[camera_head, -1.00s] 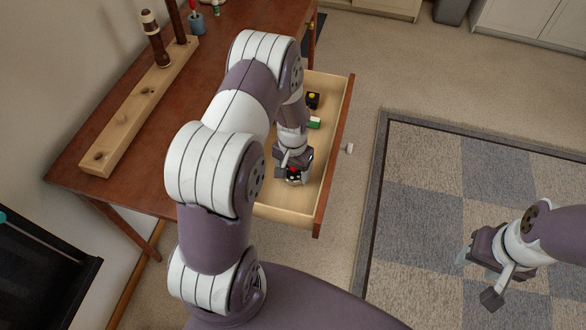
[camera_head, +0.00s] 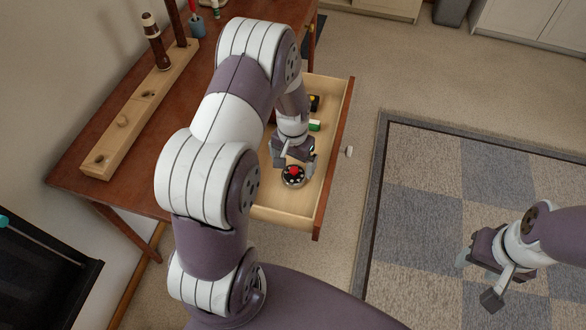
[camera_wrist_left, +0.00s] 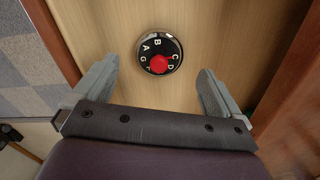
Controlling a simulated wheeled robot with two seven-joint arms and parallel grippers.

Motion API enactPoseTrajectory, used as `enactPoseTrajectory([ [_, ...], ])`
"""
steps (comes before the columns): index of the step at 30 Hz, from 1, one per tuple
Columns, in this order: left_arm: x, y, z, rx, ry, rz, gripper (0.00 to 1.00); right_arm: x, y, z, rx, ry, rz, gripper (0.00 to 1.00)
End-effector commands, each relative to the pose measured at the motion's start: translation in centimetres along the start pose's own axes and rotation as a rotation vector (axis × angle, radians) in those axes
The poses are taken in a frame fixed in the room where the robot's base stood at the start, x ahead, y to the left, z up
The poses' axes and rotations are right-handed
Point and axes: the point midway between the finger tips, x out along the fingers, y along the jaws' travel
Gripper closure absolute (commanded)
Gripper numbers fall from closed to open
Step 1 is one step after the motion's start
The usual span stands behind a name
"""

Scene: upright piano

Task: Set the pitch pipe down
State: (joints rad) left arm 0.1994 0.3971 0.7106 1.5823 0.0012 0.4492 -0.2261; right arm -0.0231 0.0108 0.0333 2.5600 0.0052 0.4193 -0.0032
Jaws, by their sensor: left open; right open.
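The pitch pipe (camera_head: 293,176) is a round black disc with white letters and a red centre. It lies flat on the bottom of the open wooden drawer (camera_head: 287,208), towards its near end. My left gripper (camera_head: 293,163) is over the drawer, just beyond the pitch pipe, open and empty. In the left wrist view the pitch pipe (camera_wrist_left: 160,53) shows whole, ahead of the two spread fingers (camera_wrist_left: 158,85) and apart from both. My right gripper (camera_head: 475,277) is open and empty above the rug at the right.
A green and white block (camera_head: 314,125) and a black item with a yellow top (camera_head: 313,103) lie further back in the drawer. The desk (camera_head: 135,180) carries a long wooden rack (camera_head: 110,150) and a blue cup (camera_head: 196,25). The drawer front (camera_head: 333,165) has a white knob (camera_head: 349,151).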

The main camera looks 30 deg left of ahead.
Motion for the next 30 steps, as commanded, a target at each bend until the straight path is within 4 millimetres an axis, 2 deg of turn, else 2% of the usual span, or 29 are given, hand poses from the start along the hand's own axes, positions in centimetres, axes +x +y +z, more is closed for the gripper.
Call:
enactPoseTrajectory([
  [1,-1.6,0.0,-0.1,0.000,0.004,-0.001,0.01,-0.4,0.0,-0.1,0.000,0.000,0.000,0.50],
  [4,-4.0,0.0,-0.1,0.000,0.003,-0.001,0.01,-0.6,0.0,-0.1,0.000,0.000,0.000,0.50],
  [11,-7.4,0.5,0.3,0.001,0.006,-0.001,0.01,-0.9,0.0,-0.1,0.000,0.000,0.000,0.50],
  [14,-10.4,2.9,2.4,0.005,0.033,-0.005,0.01,-0.9,0.0,-0.1,0.000,0.000,0.000,0.50],
  [15,-11.7,4.0,3.7,0.005,0.051,-0.006,0.01,-0.8,0.0,-0.1,0.000,0.000,0.000,0.50],
  [18,-14.0,6.4,7.5,0.003,0.085,-0.004,0.01,-0.8,0.0,-0.1,0.000,0.000,0.000,0.50],
  [21,-15.1,7.7,10.6,0.000,0.110,0.000,0.01,-0.8,0.0,-0.1,0.000,0.000,0.000,0.50],
  [23,-15.3,8.1,11.7,-0.001,0.116,0.001,0.01,-0.8,0.0,-0.1,0.000,0.000,0.000,0.50],
  [30,-15.3,8.2,12.3,-0.004,0.117,0.002,0.01,-0.8,0.0,-0.1,0.000,0.000,0.000,0.50],
])
